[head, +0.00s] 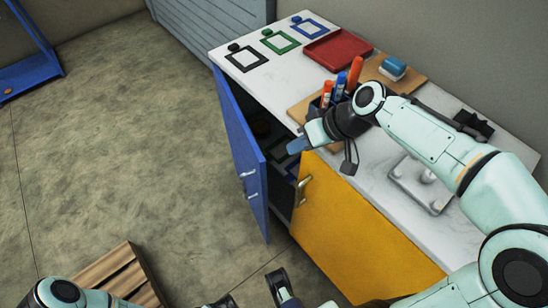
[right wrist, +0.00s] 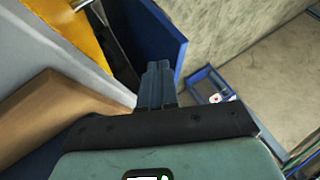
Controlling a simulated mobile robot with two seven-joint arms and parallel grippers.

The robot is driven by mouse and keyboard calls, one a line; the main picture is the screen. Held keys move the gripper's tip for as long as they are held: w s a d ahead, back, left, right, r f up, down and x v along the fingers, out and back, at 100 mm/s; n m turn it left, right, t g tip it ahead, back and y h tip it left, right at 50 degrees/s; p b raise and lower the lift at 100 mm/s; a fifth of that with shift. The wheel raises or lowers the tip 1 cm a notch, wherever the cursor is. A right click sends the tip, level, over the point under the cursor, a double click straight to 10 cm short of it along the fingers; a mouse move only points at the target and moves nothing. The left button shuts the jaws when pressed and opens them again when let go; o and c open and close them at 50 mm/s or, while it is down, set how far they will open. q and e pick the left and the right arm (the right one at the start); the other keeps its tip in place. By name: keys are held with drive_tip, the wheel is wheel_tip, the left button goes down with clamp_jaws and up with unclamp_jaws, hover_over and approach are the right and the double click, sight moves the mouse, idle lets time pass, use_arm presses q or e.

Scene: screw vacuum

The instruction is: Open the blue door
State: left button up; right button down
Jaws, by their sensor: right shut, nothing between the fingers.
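The blue door (head: 242,160) stands ajar on the left part of the cabinet, with a dark gap between it and the cabinet. A silvery handle (head: 247,183) is on its outer face, near the free edge. My right gripper (head: 296,145) is shut and empty, over the gap by the counter's front edge, to the right of the door and apart from it in the head view. In the right wrist view its closed fingers (right wrist: 158,84) overlap the blue door (right wrist: 150,35); I cannot tell whether they touch.
A yellow door (head: 345,230), shut, is beside the gap. The white counter (head: 250,75) holds a red tray (head: 338,48), coloured frames, a marker holder and a metal part. A wooden pallet (head: 118,278) lies at bottom left. The floor left of the blue door is clear.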

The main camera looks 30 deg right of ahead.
use_arm(q)
drive_tip(key=w+f, duration=0.1)
drive_tip(key=w+a+f+t+b, duration=0.1)
drive_tip(key=w, duration=0.1)
drive_tip(key=shift+a+f+b, duration=0.15)
drive_tip(key=shift+a+b, duration=0.05)
drive_tip(key=shift+b, duration=0.1)
use_arm(e)
drive_tip(key=x, duration=0.9)
use_arm(q)
drive_tip(key=shift+s, duration=0.1)
